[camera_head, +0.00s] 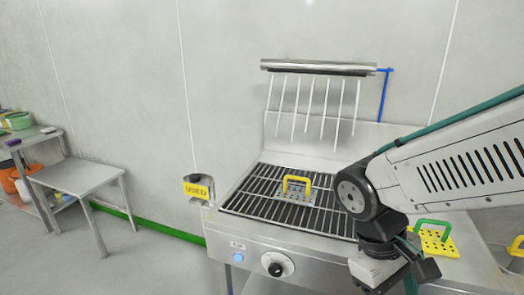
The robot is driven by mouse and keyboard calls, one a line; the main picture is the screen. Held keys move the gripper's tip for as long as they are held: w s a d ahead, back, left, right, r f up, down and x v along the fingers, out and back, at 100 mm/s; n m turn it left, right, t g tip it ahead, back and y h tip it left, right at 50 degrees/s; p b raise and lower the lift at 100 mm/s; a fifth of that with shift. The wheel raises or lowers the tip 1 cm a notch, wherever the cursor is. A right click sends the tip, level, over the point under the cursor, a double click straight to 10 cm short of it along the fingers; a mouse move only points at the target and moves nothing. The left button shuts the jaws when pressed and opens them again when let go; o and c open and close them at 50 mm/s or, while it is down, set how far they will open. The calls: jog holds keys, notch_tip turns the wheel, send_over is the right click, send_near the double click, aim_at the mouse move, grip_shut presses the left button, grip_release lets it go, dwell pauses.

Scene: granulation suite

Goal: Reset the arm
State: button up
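My arm comes in from the right edge, a pale link with dark vents and a teal cable, bending down at a round dark joint. My gripper (388,278) hangs at the bottom of the picture, in front of the right part of the steel grill unit (240,247). Its fingers are cut off or hidden, so I cannot tell if it is open or holds anything. A perforated plate with a yellow handle (297,184) lies on the black grate (262,199), left of my arm. A yellow perforated plate with a green handle (437,240) lies right of my gripper.
Thin white rods (311,105) hang from a steel bar (318,67) above the grate. A low steel table (78,177) is empty at left. Floor between them is clear.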

jog(key=s+d+r+m+t+y, duration=0.3)
jog(key=d+r+m+t, duration=0.1)
jog(key=r, duration=0.4)
jog(key=shift+s+d+r+m+y, duration=0.2)
jog(key=shift+d+m+y, duration=0.1)
jog(key=shift+d+m, duration=0.2)
